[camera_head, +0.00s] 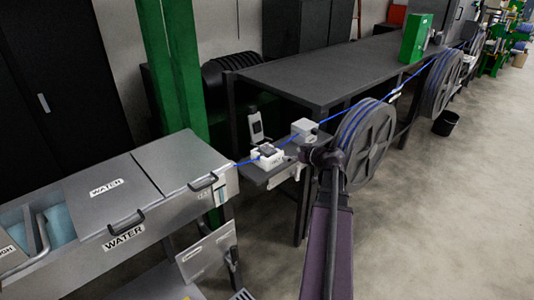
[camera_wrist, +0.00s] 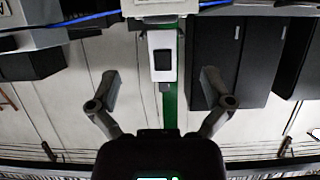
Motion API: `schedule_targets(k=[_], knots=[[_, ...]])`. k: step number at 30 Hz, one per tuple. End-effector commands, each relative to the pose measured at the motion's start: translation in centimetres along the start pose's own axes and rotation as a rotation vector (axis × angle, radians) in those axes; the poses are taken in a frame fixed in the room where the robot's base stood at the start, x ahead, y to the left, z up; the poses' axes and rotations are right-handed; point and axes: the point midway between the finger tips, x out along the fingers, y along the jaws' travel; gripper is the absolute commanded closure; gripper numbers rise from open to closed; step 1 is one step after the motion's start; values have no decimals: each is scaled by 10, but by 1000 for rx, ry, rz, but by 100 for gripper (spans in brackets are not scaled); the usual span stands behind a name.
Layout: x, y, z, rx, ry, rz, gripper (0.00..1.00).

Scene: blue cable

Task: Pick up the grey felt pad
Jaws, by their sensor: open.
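A small dark grey patch (camera_head: 267,150), which looks like the felt pad, lies on a white block on a small grey shelf in the head view. It is too small there to make out its texture. I cannot pick out the pad in the wrist view. My gripper (camera_wrist: 160,75) is open, its two fingers wide apart with nothing between them touching. In the head view my arm reaches up from the bottom, its dark end right of the white block and apart from it; the fingers are not clear there.
A blue cable (camera_head: 343,116) runs past the white block to large grey reels (camera_head: 371,146). An upright device with a dark screen (camera_head: 256,124) stands behind the block, and a grey box (camera_head: 304,127) to its right. A metal water trough (camera_head: 150,190) is at left, a long table (camera_head: 330,70) behind.

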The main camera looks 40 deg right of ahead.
Motion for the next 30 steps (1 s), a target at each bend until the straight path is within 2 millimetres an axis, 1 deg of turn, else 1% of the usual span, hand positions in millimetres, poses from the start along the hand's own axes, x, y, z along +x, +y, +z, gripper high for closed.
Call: schedule_targets(k=[5,12,15,18,21,30], knots=[[23,1,2,-1,-1,-2,0],[60,0,2,-1,0,-3,0],[70,1,2,0,0,-1,0],[78,0,1,-1,0,-2,0],[80,-1,0,-1,0,-2,0],[80,-1,0,0,0,-1,0]])
